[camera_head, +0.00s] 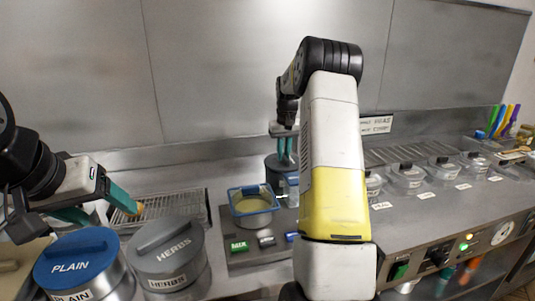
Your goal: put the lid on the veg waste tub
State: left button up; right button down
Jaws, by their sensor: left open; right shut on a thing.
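My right gripper (285,150) points down at the back of the counter, partly behind my own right arm. Its teal fingers are shut on the top of a dark round lid (276,165). What is under the lid is mostly hidden, and I cannot tell whether it sits on a tub. No veg waste label can be read. My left gripper (104,211) is open and empty at the left, above and behind the tubs with the blue PLAIN lid (76,254) and the grey HERBS lid (166,245).
A blue-rimmed square container (252,191) with pale yellow contents stands behind a green MIX label (237,246). A wire rack (170,205) lies behind the HERBS tub. Several lidded pots (406,176) line the right side. A control panel (440,254) fronts the counter.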

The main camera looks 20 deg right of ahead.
jog(key=shift+f, duration=0.3)
dwell(0.4)
jog(key=c, duration=1.3)
grip_release()
jog(key=shift+c, duration=0.2)
jog(key=shift+r, duration=0.1)
jog(key=r, duration=0.5)
jog(key=s+r, duration=0.1)
jog(key=r, duration=0.1)
jog(key=shift+r, duration=0.35)
jog(key=s+a+r+t, duration=0.1)
jog(key=s+a+r, duration=0.45)
jog(key=s, duration=0.25)
jog(key=s+a+r+t, duration=0.2)
jog(key=s+a+r, duration=0.3)
jog(key=s+a, duration=0.15)
jog(key=s+a+f+t+y, duration=0.1)
jog(key=s+a+f, duration=0.1)
jog(key=s, duration=0.8)
jog(key=s+a+f+n+y, duration=0.1)
jog(key=s+a, duration=0.4)
jog(key=s, duration=0.6)
jog(key=shift+a+f+t, duration=0.15)
jog(key=shift+f+t, duration=0.25)
jog(key=shift+f, duration=0.15)
